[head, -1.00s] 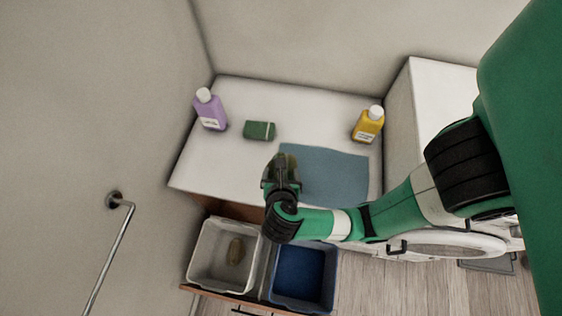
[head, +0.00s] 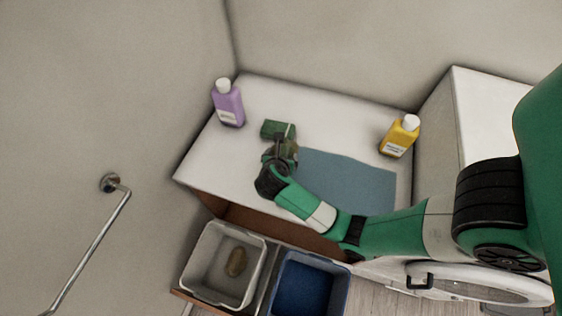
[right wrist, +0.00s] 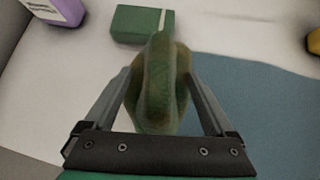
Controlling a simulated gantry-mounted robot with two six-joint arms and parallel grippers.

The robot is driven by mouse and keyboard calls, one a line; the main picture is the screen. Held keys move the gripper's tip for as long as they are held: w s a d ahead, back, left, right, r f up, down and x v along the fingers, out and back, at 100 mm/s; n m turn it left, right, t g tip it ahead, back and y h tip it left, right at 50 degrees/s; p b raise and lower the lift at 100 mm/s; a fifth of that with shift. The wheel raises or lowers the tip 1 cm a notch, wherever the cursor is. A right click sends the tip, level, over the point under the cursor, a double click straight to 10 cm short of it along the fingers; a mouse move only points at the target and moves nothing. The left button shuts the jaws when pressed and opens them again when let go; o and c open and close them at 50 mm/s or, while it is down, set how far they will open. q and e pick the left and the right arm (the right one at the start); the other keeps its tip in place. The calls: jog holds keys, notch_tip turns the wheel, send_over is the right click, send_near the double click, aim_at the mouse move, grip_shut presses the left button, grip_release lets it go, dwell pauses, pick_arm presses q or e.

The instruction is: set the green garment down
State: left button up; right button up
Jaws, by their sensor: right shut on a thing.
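The green garment (right wrist: 160,90) is a bunched olive-green bundle between the fingers of my right gripper in the right wrist view. My right gripper (head: 281,152) is shut on it, over the white counter just left of the blue-grey mat (head: 350,180). In the head view the garment is mostly hidden by the gripper. A green block with a pale stripe (head: 275,130) lies just beyond it; it also shows in the right wrist view (right wrist: 135,24). I cannot tell whether the garment touches the counter or the block. My left gripper is out of view.
A purple bottle (head: 228,104) stands at the counter's back left and a yellow bottle (head: 399,136) at the right. Below the front edge are a grey bin (head: 193,268) with a brown item (head: 236,262) and a blue bin (head: 342,290). The counter's left front is clear.

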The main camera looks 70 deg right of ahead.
jog(key=shift+w+d+f, duration=0.25)
jog(key=shift+d+f, duration=0.05)
jog(key=shift+f, duration=0.05)
jog(key=shift+d+f, duration=0.1)
jog(key=shift+f, duration=0.15)
notch_tip(320, 180, down, 3)
jog(key=shift+w+f+b, duration=0.1)
jog(key=shift+f+b, duration=0.05)
jog(key=shift+b, duration=0.55)
jog(key=o, duration=1.1)
jog(key=shift+o, duration=0.2)
jog(key=p+v, duration=0.2)
jog(key=v, duration=1)
jog(key=shift+p, duration=0.4)
